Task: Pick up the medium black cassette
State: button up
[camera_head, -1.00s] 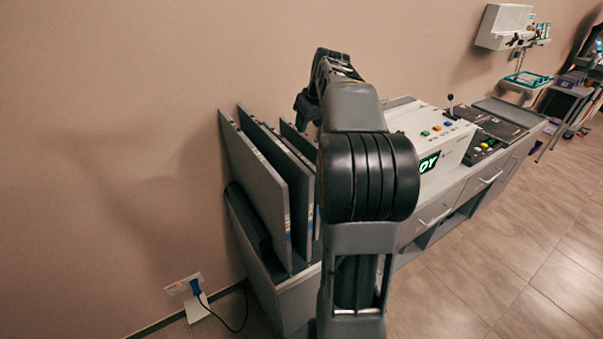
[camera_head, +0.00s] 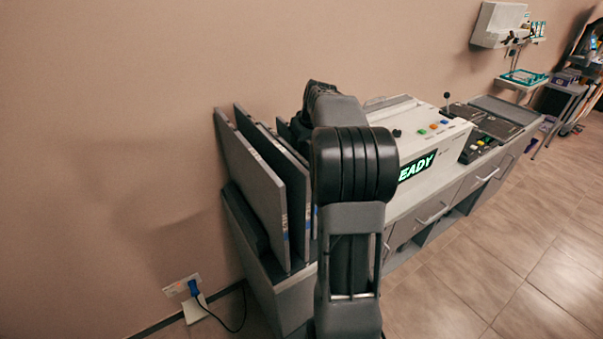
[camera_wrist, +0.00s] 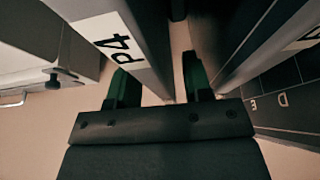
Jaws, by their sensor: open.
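Several large flat cassettes or panels (camera_head: 252,178) stand upright side by side in a rack at the left end of the cabinet in the head view. I cannot tell which is the medium black cassette. In the wrist view my gripper (camera_wrist: 157,75) is open, with two dark green fingers spread apart. A grey panel labelled P4 (camera_wrist: 115,38) reaches down toward the gap between the fingers. I cannot tell whether they touch it. A dark panel (camera_wrist: 228,30) is to the right of the fingers. My arm hides the gripper in the head view.
A white console (camera_head: 425,135) with a lit READY display stands on the cabinet (camera_head: 455,195) to the right of the rack. The wall is close behind. A plugged-in blue connector (camera_head: 194,288) and cable are low at the left. Floor at the right is clear.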

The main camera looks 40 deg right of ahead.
jog(key=shift+c, duration=0.4)
grip_shut()
jog(key=shift+r, duration=0.15)
dwell(0.8)
